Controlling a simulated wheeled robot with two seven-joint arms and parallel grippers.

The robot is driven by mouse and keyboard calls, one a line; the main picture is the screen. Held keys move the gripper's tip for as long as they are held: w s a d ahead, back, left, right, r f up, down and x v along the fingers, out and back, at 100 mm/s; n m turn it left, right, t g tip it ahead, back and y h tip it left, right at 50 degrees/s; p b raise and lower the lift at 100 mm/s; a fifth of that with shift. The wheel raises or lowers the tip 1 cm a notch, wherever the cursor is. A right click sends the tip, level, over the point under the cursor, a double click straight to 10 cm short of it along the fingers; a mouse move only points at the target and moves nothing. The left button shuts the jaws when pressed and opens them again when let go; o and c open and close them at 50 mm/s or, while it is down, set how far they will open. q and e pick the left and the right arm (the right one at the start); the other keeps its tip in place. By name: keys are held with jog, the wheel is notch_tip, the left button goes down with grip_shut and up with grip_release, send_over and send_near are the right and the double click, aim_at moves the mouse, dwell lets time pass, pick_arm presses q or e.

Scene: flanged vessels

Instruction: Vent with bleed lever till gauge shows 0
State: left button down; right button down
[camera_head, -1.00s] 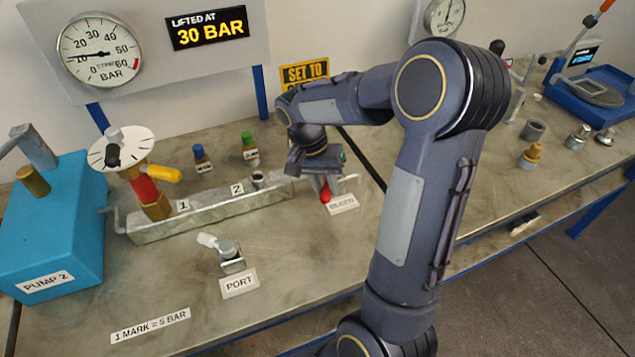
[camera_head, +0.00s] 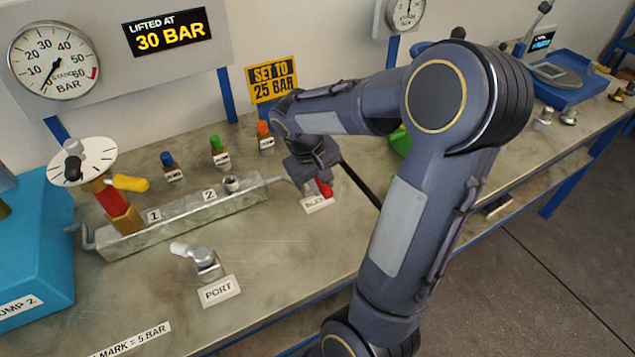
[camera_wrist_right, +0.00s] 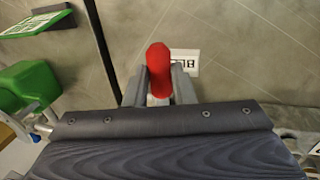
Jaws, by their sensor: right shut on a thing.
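The round gauge (camera_head: 53,62) on the grey panel at the upper left of the head view has its needle pointing down-left, close to the bottom of the scale near 0. The red bleed lever (camera_head: 324,188) stands behind the BLEED label (camera_head: 318,204), at the right end of the metal manifold block (camera_head: 185,217). My right gripper (camera_head: 319,178) is shut on the lever. In the right wrist view, the red lever (camera_wrist_right: 159,68) sits between the two fingers (camera_wrist_right: 159,88), and its lower part is hidden. My left gripper is not in view.
A valve with a white dial (camera_head: 84,161) and yellow handle stands on the block's left end. The port fitting (camera_head: 204,262), the blue pump (camera_head: 35,240) and small coloured-capped parts (camera_head: 218,152) stand around the block. My right arm covers much of the bench's right side.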

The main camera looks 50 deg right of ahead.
jog(key=shift+d, duration=0.1)
dwell(0.4)
jog(key=c, duration=1.2)
grip_release()
jog(key=v, duration=0.7)
jog(key=shift+r, duration=0.4)
jog(key=s+a+f+n+t+y, duration=0.1)
jog(key=s+a+t+y, duration=0.2)
jog(key=a, duration=0.6)
jog(key=s+a+n+t+y, duration=0.1)
jog(key=s+a+t+y, duration=0.2)
jog(key=s+a, duration=0.5)
jog(key=shift+s+a+f+t+y, duration=0.2)
jog(key=shift+a+f+t+y, duration=0.15)
jog(key=shift+a, duration=0.35)
